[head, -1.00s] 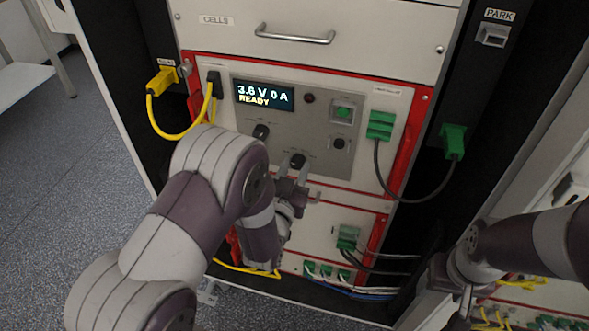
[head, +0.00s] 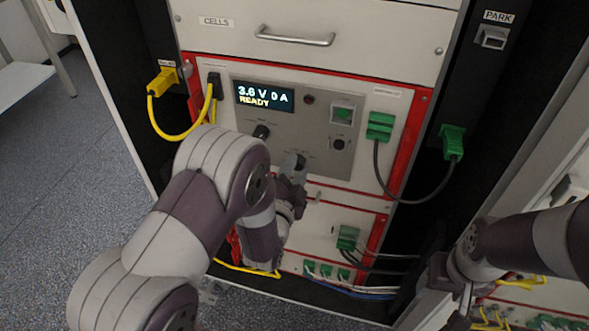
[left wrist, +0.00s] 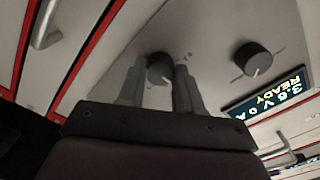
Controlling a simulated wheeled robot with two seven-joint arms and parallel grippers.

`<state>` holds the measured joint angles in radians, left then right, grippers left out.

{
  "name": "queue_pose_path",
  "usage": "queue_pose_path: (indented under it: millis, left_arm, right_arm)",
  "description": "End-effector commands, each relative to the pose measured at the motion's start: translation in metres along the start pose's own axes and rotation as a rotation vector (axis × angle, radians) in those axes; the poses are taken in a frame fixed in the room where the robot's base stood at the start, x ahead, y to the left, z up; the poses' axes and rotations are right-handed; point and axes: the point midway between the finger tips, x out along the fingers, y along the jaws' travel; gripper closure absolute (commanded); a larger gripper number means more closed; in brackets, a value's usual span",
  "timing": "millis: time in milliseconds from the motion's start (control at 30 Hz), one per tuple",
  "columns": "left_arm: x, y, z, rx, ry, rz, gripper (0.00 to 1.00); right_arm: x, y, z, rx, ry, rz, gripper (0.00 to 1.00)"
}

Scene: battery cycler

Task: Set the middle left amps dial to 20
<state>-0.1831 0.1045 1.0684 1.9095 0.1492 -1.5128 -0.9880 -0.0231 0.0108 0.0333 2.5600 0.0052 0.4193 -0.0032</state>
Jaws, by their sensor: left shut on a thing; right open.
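The panel (head: 225,115) in the middle of the rack has two black dials and a display (head: 265,96) reading 3.6 V 0 A READY. The lower right dial (head: 300,160) is partly hidden by my left gripper (head: 294,171). In the left wrist view its two fingers (left wrist: 160,85) are shut on this dial (left wrist: 159,66), one on each side. The upper left dial (head: 261,131) is free; it also shows in the left wrist view (left wrist: 252,59). Dial labels and numbers are too small to read. My right gripper (head: 460,303) is open at the lower right, away from the panel.
A green button (head: 343,113) and a round black socket or knob (head: 338,143) sit right of the display. A yellow cable (head: 178,137) loops at the left; a green-plugged black cable (head: 410,200) hangs at the right. A drawer handle (head: 295,36) is above.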

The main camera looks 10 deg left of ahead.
Motion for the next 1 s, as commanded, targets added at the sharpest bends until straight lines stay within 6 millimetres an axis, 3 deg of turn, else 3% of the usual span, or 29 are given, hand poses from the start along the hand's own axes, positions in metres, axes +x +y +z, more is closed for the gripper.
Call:
queue_pose_path:
  millis: [500,1000]
  left_arm:
    - [-0.0002,0.0005,0.0004,0.343,-0.001,0.002,0.96]
    - [-0.0003,0.0008,0.0005,0.418,-0.001,0.003,0.96]
  right_arm:
    - [-0.0038,0.0,-0.0005,0.0,0.0,0.0,0.38]
    - [-0.0043,0.0,-0.0005,0.0,0.0,0.0,0.38]
